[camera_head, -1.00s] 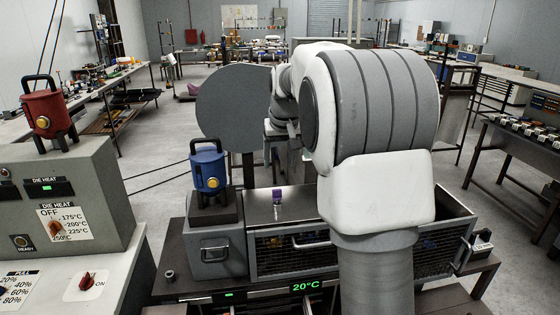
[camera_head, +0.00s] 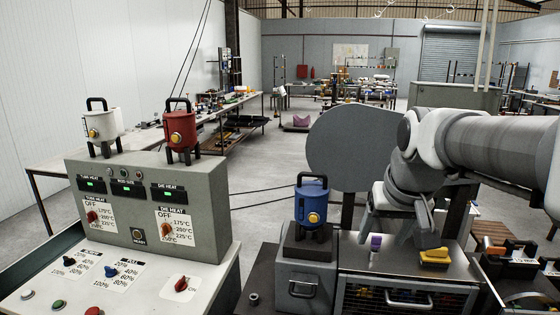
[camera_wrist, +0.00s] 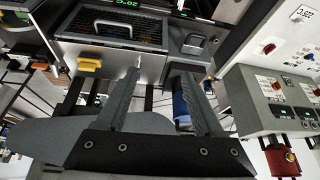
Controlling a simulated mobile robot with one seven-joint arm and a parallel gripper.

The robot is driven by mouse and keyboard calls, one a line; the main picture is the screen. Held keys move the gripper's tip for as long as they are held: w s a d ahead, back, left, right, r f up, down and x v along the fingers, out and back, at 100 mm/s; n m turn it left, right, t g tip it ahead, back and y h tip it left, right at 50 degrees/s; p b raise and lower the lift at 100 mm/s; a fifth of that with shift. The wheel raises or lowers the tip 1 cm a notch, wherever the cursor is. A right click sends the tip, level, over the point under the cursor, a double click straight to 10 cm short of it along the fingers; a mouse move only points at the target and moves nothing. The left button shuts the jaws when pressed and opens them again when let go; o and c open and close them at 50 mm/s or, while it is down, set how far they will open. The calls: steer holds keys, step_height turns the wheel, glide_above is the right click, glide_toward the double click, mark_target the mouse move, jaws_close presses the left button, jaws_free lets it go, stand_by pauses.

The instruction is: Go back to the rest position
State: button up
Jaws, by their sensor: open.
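My gripper (camera_head: 405,214) is at the right of the head view, in front of the large grey disc and above the metal bench top. Its fingers point down and are apart, with nothing visible between them. In the wrist view the two fingers of my gripper (camera_wrist: 160,78) stand apart with a clear gap. The task names no object.
A blue canister (camera_head: 313,207) stands on a grey box left of my gripper. A small purple item (camera_head: 376,242) and a yellow block (camera_head: 435,257) sit below it. The control cabinet (camera_head: 150,205), with red (camera_head: 180,131) and white (camera_head: 101,126) canisters, stands left.

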steer(key=s+a+f, duration=0.2)
steer(key=s, duration=0.6)
steer(key=s+a+f+n, duration=0.1)
steer(key=s+a+f, duration=0.1)
steer(key=s, duration=0.5)
steer(key=shift+s+f+t, duration=0.3)
steer(key=shift+s+f, duration=0.1)
steer(key=shift+f, duration=0.45)
steer(key=c, duration=0.3)
steer(key=shift+a, duration=0.2)
